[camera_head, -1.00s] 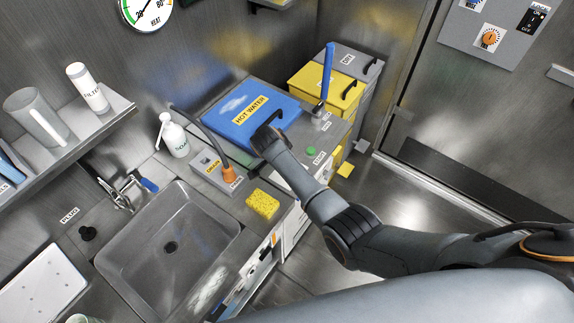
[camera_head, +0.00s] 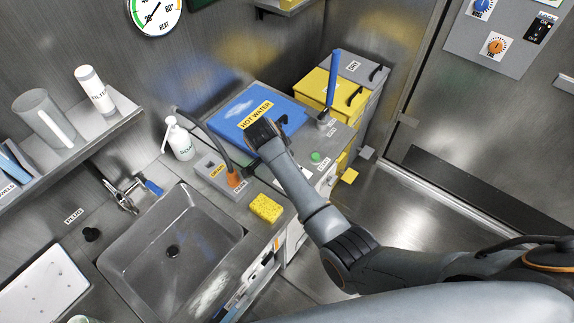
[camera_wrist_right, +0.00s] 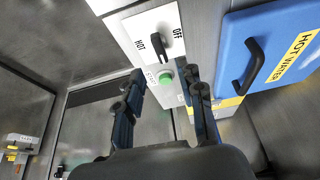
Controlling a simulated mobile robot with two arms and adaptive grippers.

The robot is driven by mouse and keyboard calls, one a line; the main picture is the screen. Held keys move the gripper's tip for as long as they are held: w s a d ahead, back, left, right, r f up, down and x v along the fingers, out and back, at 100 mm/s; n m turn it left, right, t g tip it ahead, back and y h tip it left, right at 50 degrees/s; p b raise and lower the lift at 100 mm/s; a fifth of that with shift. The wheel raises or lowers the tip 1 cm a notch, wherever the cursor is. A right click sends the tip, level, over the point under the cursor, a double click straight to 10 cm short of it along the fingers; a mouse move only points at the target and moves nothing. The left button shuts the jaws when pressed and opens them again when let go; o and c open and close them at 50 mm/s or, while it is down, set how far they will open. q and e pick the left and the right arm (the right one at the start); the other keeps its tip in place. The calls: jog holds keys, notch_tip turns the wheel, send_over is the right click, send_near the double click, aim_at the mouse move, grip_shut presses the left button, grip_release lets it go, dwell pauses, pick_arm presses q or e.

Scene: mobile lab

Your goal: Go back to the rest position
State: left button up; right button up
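My right gripper (camera_head: 262,133) reaches in from the right in the head view and hovers over or just in front of the blue HOT WATER lid (camera_head: 232,115). Its fingers are small and dark there. In the right wrist view the two fingers of the right gripper (camera_wrist_right: 163,82) stand apart with nothing between them. Beyond them are a dark knob (camera_wrist_right: 160,42) on a white HOT/OFF plate and a green button (camera_wrist_right: 166,77). The blue lid (camera_wrist_right: 262,22) with its dark handle (camera_wrist_right: 250,68) is to the right of the fingers, apart from them. My left gripper is out of view.
A sink (camera_head: 140,262), yellow sponge (camera_head: 265,208), soap bottle (camera_head: 178,140) and orange drain knob (camera_head: 235,178) lie left of my right arm. A blue lever (camera_head: 333,80) stands beside the lid, near a yellow bin (camera_head: 318,90). Floor (camera_head: 400,230) shows at right.

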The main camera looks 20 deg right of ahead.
dwell(0.4)
jog(key=s+f, duration=0.1)
jog(key=s, duration=0.1)
jog(key=s+d+f+n, duration=0.1)
jog(key=s, duration=0.1)
jog(key=s+d+n+y, duration=0.1)
jog(key=s, duration=0.1)
jog(key=shift+f, duration=0.4)
jog(key=s+d+r+n+y, duration=0.1)
jog(key=s+d+r+n, duration=0.15)
jog(key=s, duration=0.55)
jog(key=s+d+r+n+y, duration=0.1)
jog(key=s+r+n, duration=0.25)
jog(key=s, duration=0.55)
jog(key=s+d+r+n+y, duration=0.15)
jog(key=s+n, duration=0.25)
jog(key=s, duration=0.4)
notch_tip(320, 180, down, 30)
jog(key=r+b, duration=0.1)
jog(key=b, duration=0.4)
jog(key=s+d+f+g+b, duration=0.1)
jog(key=s+f, duration=0.8)
jog(key=f, duration=0.2)
jog(key=s+d+f+b, duration=0.1)
jog(key=s+f+b, duration=0.1)
jog(key=s+f, duration=0.7)
jog(key=shift+d+f+n+g+h, duration=0.35)
jog(key=shift+f+n+g+h, duration=0.1)
jog(key=shift+f, duration=0.45)
